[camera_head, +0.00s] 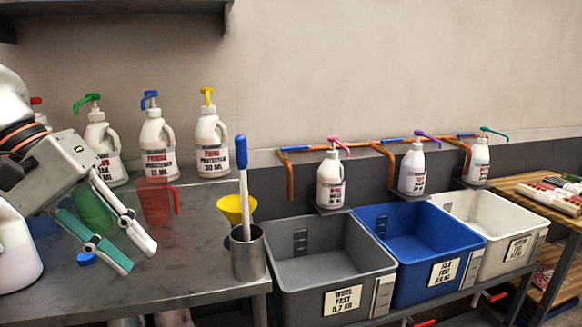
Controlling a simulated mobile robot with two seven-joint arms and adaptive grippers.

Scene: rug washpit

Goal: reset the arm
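My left gripper (140,258) reaches in from the left over the metal bench (190,272). Its fingers, one with a teal face, point down and to the right. They are apart with nothing seen gripped between the tips. A green translucent cup (92,212) shows behind and between the fingers, partly hidden. A red translucent jug (155,202) stands just right of the gripper. A small blue cap (87,259) lies by the lower finger. My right gripper is not in view.
Pump bottles (158,142) line the back of the bench. A metal cup (248,255) with a blue-handled tool and a yellow funnel (235,209) stand at its right end. Grey (330,282), blue (415,262) and white (500,240) bins lie beyond. The bench front is fairly clear.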

